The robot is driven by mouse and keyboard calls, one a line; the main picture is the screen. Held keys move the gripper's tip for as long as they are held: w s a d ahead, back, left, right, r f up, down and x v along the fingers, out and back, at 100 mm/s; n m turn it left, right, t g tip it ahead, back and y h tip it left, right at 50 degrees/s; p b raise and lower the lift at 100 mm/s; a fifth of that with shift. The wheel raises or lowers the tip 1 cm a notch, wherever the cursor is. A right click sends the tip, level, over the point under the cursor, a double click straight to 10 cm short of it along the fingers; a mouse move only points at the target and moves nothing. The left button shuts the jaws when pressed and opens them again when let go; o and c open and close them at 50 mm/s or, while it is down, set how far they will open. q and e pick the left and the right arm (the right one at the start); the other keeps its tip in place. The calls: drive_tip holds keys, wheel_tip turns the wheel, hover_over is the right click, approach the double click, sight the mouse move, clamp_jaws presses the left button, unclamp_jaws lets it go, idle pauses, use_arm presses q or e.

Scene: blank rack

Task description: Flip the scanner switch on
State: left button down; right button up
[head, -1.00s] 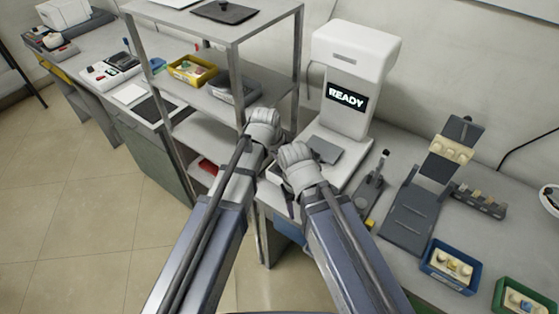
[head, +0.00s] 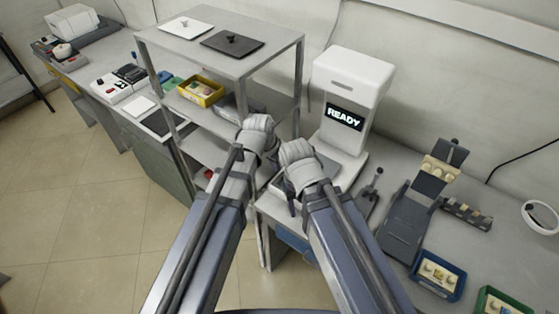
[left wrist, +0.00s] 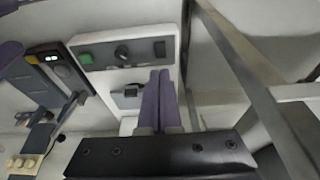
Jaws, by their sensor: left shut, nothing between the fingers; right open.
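The scanner (head: 350,85) is a white machine with a lit READY screen (head: 345,117), standing on the bench right of the shelf rack.
The grey shelf rack (head: 222,60) stands close to my left gripper, and its post also shows in the left wrist view (left wrist: 235,60). Its shelves hold a yellow bin (head: 201,90) and trays. A dark fixture (head: 408,215) and a blue bin (head: 438,275) lie right of the scanner.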

use_arm(q)
drive_tip(key=r, duration=0.1)
drive_tip(key=s+r+p, duration=0.1)
drive_tip(key=a+r+p, duration=0.1)
drive_tip(key=shift+s, duration=0.25)
use_arm(e)
wheel_tip(320, 180, up, 3)
drive_tip(key=shift+r, duration=0.1)
use_arm(q)
drive_tip(key=s+a+f+n+g+y, duration=0.1)
drive_tip(key=s+a, duration=0.1)
drive_tip(key=s, duration=0.4)
drive_tip(key=s+a+f+n+g+y+b, duration=0.1)
drive_tip(key=s+n+g+y, duration=0.1)
drive_tip(key=s, duration=0.5)
drive_tip(key=shift+a, duration=0.35)
use_arm(e)
drive_tip(key=shift+f, duration=0.75)
